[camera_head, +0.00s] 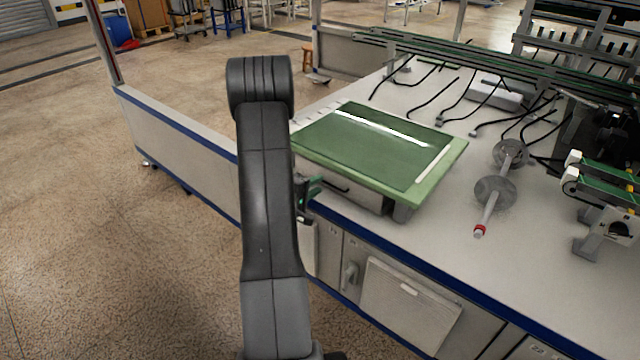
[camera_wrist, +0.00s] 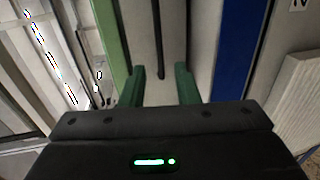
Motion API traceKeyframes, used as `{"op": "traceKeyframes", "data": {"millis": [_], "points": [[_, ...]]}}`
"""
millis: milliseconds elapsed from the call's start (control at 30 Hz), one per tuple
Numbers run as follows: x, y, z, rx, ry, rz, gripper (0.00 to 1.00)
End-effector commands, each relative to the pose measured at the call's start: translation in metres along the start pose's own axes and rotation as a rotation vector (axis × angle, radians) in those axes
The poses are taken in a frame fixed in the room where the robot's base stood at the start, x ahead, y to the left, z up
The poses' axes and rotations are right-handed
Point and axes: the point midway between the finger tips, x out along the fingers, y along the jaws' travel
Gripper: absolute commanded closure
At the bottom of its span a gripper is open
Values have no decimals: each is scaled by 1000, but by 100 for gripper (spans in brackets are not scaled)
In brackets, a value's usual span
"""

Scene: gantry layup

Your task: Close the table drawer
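The small green-topped table (camera_head: 380,150) stands on the workbench, and its green edge shows in the wrist view (camera_wrist: 110,35). Its grey drawer (camera_head: 368,198) is under the top, with the left part of the front hidden by my arm and gripper. The drawer has a dark bar handle (camera_head: 334,183), which shows in the wrist view (camera_wrist: 158,40) as a black bar. How far the drawer stands out is hard to tell. My gripper (camera_head: 313,188) is beside the drawer front, partly hidden by my arm. Its green fingers (camera_wrist: 161,88) are apart with nothing between the tips; the handle lies ahead of the gap.
The workbench (camera_head: 450,240) has a blue front edge and cabinet doors below, one with a white panel (camera_head: 408,305). A grey shaft with discs (camera_head: 494,192) lies right of the green top. Black cables and a conveyor are behind. Floor is clear at left.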

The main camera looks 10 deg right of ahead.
Motion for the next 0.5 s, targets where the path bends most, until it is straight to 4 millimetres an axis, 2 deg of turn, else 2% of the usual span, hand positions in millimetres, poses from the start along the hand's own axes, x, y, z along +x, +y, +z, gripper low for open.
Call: {"op": "traceKeyframes", "data": {"millis": [33, 200, 400, 500], "points": [[-13, 0, -2, -2, 5, -2, 72], [-51, 0, -2, -3, 6, -2, 72], [-87, 0, -1, -2, 4, -2, 72], [-98, 0, -1, -2, 3, -2, 72]]}}
